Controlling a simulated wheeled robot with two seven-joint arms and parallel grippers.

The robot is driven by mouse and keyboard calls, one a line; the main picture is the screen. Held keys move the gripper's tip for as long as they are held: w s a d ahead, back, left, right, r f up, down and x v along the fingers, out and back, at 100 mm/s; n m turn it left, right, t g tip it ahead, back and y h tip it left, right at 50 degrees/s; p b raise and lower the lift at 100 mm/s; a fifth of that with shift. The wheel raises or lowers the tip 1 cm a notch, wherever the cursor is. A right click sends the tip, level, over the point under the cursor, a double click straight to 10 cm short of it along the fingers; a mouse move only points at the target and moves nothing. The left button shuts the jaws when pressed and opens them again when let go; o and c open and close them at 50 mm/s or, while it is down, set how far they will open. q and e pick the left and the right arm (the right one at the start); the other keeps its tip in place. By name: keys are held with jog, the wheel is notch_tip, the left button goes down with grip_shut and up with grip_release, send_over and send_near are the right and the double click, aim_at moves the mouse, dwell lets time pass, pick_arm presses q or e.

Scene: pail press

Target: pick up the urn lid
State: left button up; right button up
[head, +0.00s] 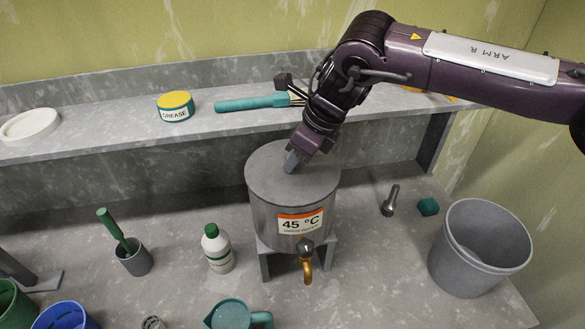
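The urn (262,215) is a grey metal cylinder with a "45 °C" label and a brass tap, standing on a grey stand. Its flat, round grey lid (270,180) sits on top and looks level. My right gripper (291,163) reaches down from the upper right, with its grey fingertips at the middle of the lid. Any knob on the lid is hidden by the fingers, and I cannot tell whether they are closed on it. My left gripper is not in view.
The raised shelf behind holds a white disc (30,125), a grease tin (175,106) and a teal-handled brush (250,103). A white bottle (218,250) and teal jug (232,315) stand left of and before the urn. A grey pail (478,250) stands right.

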grip_shut()
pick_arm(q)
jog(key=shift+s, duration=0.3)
